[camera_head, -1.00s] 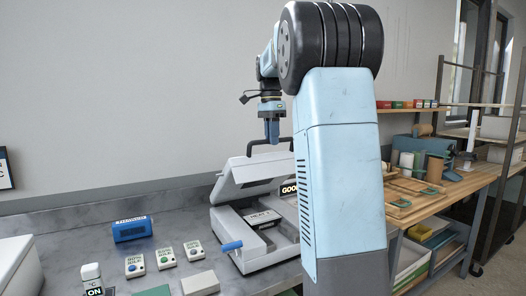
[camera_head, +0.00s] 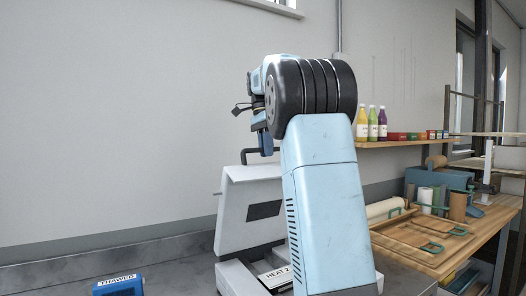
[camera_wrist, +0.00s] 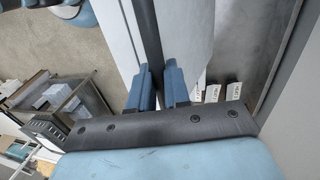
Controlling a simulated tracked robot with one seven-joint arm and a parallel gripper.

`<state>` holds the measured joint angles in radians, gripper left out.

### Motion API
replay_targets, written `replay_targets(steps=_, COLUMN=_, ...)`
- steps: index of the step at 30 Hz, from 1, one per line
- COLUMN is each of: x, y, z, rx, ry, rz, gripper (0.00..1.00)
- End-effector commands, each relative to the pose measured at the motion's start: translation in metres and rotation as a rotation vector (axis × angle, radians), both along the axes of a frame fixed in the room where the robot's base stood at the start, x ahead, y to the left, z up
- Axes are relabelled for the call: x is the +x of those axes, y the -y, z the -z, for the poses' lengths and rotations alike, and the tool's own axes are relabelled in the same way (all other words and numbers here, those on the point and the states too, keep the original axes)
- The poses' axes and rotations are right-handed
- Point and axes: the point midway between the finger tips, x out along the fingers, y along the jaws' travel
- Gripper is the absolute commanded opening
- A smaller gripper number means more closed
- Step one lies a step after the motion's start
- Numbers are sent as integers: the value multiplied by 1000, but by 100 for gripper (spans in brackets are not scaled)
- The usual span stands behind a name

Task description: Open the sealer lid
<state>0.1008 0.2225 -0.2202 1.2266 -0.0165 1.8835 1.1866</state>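The sealer is a light grey machine on the counter in the head view. Its lid (camera_head: 234,207) stands steeply raised, close to upright, above its base (camera_head: 236,276). My arm hides the right part of both. In the wrist view, the dark handle bar (camera_wrist: 147,35) runs between the two blue fingers of my gripper (camera_wrist: 158,86). The fingers appear closed on its sides.
A blue box labelled "THAWED" (camera_head: 118,287) stands on the counter (camera_head: 165,268) at lower left. A wooden bench (camera_head: 440,245) with rolls and boards is at the right, under a shelf with bottles (camera_head: 372,125). The wall behind the lid is bare.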

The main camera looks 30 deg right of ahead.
Motion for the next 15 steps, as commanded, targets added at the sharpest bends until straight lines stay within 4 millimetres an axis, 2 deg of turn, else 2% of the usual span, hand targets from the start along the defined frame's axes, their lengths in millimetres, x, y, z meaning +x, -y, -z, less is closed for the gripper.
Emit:
replay_targets(steps=3, x=7, y=0, z=-1, rx=-10, ry=-4, rz=-3, gripper=0)
replay_targets(steps=15, x=12, y=-17, z=-4, rx=-9, ry=-10, rz=-25, gripper=0)
